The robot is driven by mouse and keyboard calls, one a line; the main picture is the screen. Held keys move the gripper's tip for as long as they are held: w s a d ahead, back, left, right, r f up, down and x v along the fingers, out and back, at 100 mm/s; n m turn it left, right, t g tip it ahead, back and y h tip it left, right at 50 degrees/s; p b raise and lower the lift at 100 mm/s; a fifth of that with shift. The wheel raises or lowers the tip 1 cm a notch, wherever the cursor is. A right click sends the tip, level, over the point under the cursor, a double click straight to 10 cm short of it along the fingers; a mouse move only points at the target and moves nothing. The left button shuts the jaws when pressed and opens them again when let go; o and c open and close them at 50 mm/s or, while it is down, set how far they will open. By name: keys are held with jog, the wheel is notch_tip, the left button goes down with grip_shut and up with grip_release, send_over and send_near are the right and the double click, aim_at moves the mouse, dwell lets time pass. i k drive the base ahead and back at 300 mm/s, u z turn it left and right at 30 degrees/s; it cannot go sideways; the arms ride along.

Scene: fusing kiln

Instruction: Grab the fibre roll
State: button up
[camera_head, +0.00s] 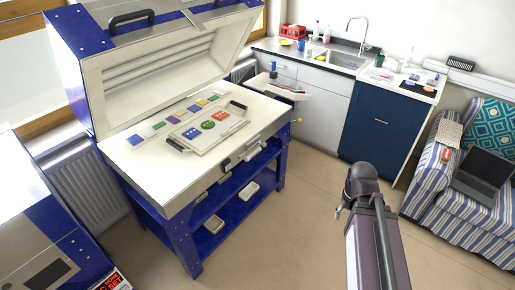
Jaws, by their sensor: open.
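I cannot make out a fibre roll for certain in this view. My arm rises from the bottom edge, right of centre, with a dark rounded joint at its top. A small part of my gripper (343,208) shows at the left of that joint, over the bare floor and well apart from the kiln and the counter. It is open, and nothing shows in it. Most of the gripper is hidden by my arm.
A blue kiln (180,206) stands open at left, with coloured glass pieces on its bed and pale blocks on its lower shelf. A sink counter (318,57) with a blue cabinet (378,125) is behind. A striped armchair (435,190) holds a laptop (484,172). The middle floor is clear.

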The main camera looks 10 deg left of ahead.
aim_at(259, 150)
jog(key=u, duration=0.05)
jog(key=i, duration=0.85)
jog(key=u, duration=0.55)
jog(key=i, duration=0.5)
jog(key=u, duration=0.25)
